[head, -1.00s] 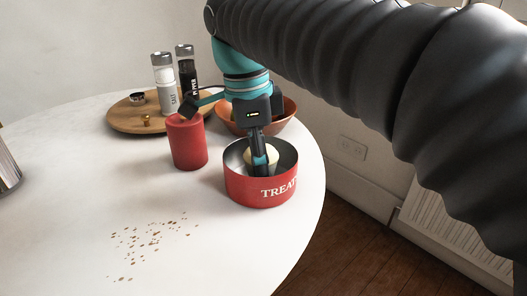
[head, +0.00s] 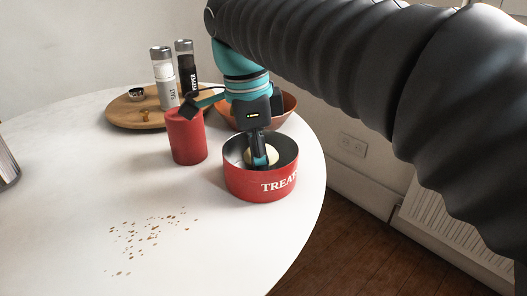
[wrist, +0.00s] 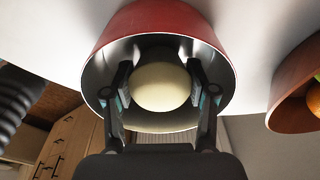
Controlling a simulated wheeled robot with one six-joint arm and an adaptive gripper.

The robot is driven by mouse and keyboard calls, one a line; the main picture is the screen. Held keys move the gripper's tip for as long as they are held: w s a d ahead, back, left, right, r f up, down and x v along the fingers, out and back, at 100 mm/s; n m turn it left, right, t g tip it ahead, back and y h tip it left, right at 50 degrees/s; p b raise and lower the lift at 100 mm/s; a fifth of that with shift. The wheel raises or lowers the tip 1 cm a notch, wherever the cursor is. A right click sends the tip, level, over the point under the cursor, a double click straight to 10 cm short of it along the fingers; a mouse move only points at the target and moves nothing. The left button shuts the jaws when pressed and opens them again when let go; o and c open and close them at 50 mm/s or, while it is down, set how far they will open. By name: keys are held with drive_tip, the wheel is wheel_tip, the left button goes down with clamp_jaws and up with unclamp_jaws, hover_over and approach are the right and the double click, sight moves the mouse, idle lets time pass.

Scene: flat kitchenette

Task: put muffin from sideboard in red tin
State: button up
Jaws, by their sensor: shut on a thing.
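The red tin (head: 247,183), lettered "TREATS" in part, stands open on the white round table near its right edge. It also shows in the wrist view (wrist: 160,18). My gripper (head: 262,163) reaches down into the tin from above. In the wrist view my gripper (wrist: 160,88) has a finger on each side of a pale, rounded muffin (wrist: 160,85), shut on it inside the tin's rim. In the head view a finger partly covers the muffin (head: 272,156). I cannot tell whether the muffin touches the tin's floor.
A red candle (head: 187,138) stands just left of the tin. Behind are an orange-brown bowl (head: 285,104) and a wooden board (head: 125,117) with salt (head: 166,85) and pepper (head: 187,70) shakers. Crumbs (head: 150,235) lie on the otherwise clear front table.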

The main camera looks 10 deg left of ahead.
drive_tip(key=shift+f, duration=0.35)
idle(0.3)
drive_tip(key=o, duration=1.2)
drive_tip(key=shift+o, duration=0.2)
drive_tip(key=r, duration=0.4)
drive_tip(key=a+r, duration=0.1)
drive_tip(key=r, duration=0.7)
drive_tip(key=shift+s+a, duration=0.15)
drive_tip(key=shift+s, duration=0.05)
drive_tip(key=s+d+f+n+t+p, duration=0.1)
drive_tip(key=s+d+f+n+t, duration=0.1)
drive_tip(key=s+d+f+n, duration=0.2)
drive_tip(key=s+d+f+n+t+y+p, duration=0.1)
drive_tip(key=s+d+f+n+t+p, duration=0.1)
drive_tip(key=d+f+n, duration=0.8)
drive_tip(key=s+d+f+t, duration=0.1)
drive_tip(key=s+d+f, duration=0.1)
drive_tip(key=d+f, duration=0.6)
drive_tip(key=shift+s+d+f+n, duration=0.25)
drive_tip(key=shift+d+f+n, duration=0.15)
drive_tip(key=shift+d, duration=1)
